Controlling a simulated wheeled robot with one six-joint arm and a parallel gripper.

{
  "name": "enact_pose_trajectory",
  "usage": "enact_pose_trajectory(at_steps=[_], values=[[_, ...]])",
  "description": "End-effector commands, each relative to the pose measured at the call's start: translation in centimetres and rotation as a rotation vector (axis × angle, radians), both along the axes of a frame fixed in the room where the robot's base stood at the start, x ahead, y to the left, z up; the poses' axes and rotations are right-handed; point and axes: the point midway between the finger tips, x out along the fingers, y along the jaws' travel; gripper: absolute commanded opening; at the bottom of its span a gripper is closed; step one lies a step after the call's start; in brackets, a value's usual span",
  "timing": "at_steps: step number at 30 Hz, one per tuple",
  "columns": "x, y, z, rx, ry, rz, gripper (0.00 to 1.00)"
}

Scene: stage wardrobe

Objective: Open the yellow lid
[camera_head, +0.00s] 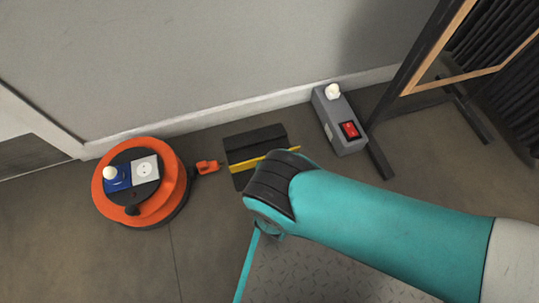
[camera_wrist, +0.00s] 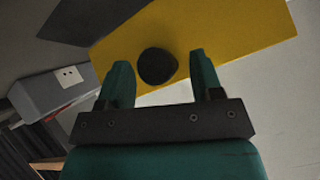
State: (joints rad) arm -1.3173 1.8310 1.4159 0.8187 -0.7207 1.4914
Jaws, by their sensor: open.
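The yellow lid (camera_head: 268,159) shows in the head view as a narrow strip, seen nearly edge-on, across a dark floor box (camera_head: 256,139). In the wrist view the lid (camera_wrist: 225,35) is a broad yellow panel with a round black knob (camera_wrist: 157,66). My gripper (camera_wrist: 160,72) is open, with one teal finger to each side of the knob. I cannot tell whether the fingers touch it. In the head view my teal arm and black wrist reach in from the right and hide the fingers and the lid's near side.
An orange cable reel (camera_head: 178,208) stands on the floor to the left, with an orange plug (camera_head: 207,167) beside it. A grey box with a red switch (camera_head: 350,130) stands to the right, before a dark-framed rack (camera_head: 410,60). The wall (camera_head: 170,60) runs behind.

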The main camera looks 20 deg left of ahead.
Motion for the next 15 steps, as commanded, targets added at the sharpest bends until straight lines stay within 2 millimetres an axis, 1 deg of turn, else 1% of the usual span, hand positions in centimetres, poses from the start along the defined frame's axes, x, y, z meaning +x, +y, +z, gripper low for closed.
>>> enact_pose_trajectory(at_steps=[1, 5, 6, 15], values=[[0.0, 0.1, 1.4, 0.002, -0.001, 0.001, 0.6], [0.0, 0.1, 4.6, 0.001, -0.001, 0.0, 0.6], [0.0, 0.1, 5.7, 0.001, -0.001, 0.0, 0.6], [-0.1, 0.0, 13.5, -0.001, 0.0, -0.001, 0.6]])
